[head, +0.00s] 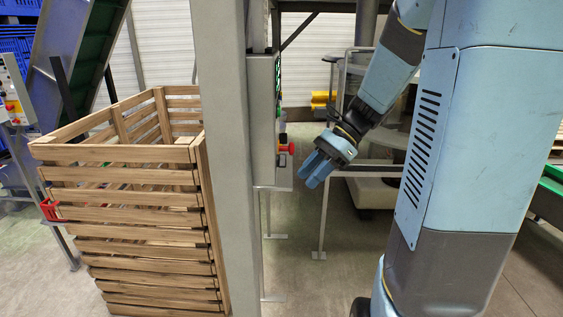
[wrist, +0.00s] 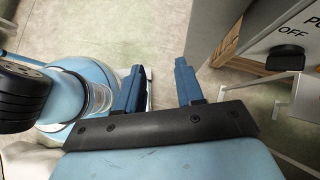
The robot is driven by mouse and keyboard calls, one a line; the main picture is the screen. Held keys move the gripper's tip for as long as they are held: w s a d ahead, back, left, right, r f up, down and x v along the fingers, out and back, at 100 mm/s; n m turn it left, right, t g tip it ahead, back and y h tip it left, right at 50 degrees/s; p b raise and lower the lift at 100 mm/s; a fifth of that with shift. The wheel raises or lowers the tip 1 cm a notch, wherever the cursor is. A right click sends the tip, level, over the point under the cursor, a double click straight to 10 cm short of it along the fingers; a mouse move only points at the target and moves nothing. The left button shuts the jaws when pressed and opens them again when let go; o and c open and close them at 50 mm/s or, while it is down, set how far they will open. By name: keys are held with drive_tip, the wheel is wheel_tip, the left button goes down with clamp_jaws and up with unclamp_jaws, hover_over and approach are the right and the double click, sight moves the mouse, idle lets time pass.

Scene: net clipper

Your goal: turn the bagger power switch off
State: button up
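The grey control box (head: 263,120) is seen nearly edge-on in the head view, mounted by a grey post, with a red knob (head: 289,148) sticking out on its right side. In the wrist view, a panel face (wrist: 262,48) at the upper right carries cut-off lettering starting "PO" and the word "OFF". A black switch (wrist: 287,57) sits below that lettering; its position is unclear. My gripper (head: 309,177) is right of the box and a little below the knob, apart from both. In the wrist view, my gripper (wrist: 158,70) has its two blue fingers spread with nothing between them.
A wooden slatted crate (head: 140,200) stands left of the grey post (head: 225,160). A metal frame (head: 370,168) and yellow part (head: 322,99) are behind my gripper. Another control box (head: 12,95) is at the far left. Bare floor lies below my gripper.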

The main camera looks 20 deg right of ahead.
drive_tip(key=w+d+f+m+t+y, duration=0.2)
drive_tip(key=w+d+m+y, duration=0.3)
drive_tip(key=w+m, duration=0.15)
drive_tip(key=m+t+y, duration=0.3)
drive_tip(key=m+t, duration=0.1)
drive_tip(key=m, duration=0.3)
approach(282, 161)
drive_tip(key=x, duration=0.7)
drive_tip(key=shift+w+f, duration=0.15)
drive_tip(key=shift+w, duration=0.2)
clamp_jaws()
